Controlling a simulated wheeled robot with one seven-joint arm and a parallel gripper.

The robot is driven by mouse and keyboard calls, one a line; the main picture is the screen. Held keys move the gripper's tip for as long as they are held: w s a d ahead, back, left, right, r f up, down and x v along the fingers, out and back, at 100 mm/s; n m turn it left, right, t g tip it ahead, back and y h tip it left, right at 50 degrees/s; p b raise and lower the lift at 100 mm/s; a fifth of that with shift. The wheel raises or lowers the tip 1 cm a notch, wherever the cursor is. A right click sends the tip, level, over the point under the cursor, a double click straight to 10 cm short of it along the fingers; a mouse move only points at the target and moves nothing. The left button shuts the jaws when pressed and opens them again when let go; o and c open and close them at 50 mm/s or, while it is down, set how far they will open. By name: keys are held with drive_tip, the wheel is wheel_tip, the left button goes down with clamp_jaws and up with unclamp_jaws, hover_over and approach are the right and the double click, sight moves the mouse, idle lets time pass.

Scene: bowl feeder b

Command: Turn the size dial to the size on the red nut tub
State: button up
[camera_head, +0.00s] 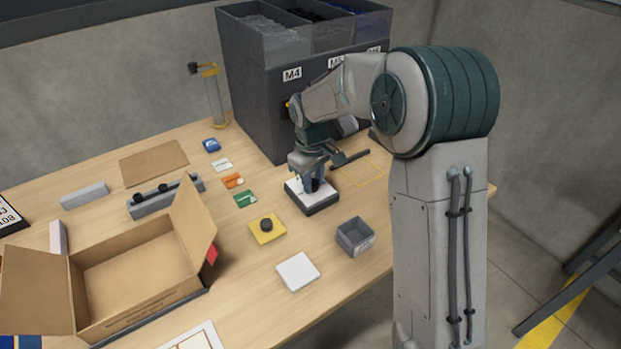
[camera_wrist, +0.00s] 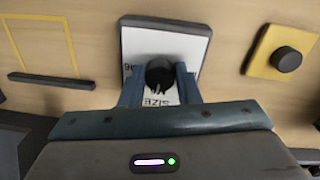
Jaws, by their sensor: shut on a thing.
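The size dial is a black knob (camera_wrist: 160,72) on a white-topped plate (camera_wrist: 150,40) with a dark edge. The plate also shows in the head view (camera_head: 322,204), on the table below my arm. My gripper (camera_wrist: 160,85) is shut on the knob, one blue finger on each side; it also shows in the head view (camera_head: 312,182). The word SIZE shows upside down in the wrist view; the other markings are partly covered, so the dial's setting cannot be read. No tub is plainly red. A small grey tub (camera_head: 349,243) has a label too small to read.
A yellow plate with a black knob (camera_head: 266,225) lies close by. An open carton (camera_head: 135,280) fills the front left, with a red patch (camera_head: 212,255) beside it. Coloured cards (camera_head: 233,180) lie left of the dial. A tall dark bin unit (camera_head: 265,100) stands behind.

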drive_tip(key=shift+a+n, duration=0.15)
drive_tip(key=shift+n, duration=0.15)
idle(0.4)
drive_tip(key=o, duration=1)
drive_tip(key=shift+a, duration=0.1)
drive_tip(key=shift+c, duration=0.2)
drive_tip(key=shift+r, duration=0.1)
wheel_tip(320, 180, up, 14)
drive_tip(key=shift+s+f+p, duration=0.2)
drive_tip(key=shift+s+p, duration=0.1)
drive_tip(key=shift+a, duration=0.1)
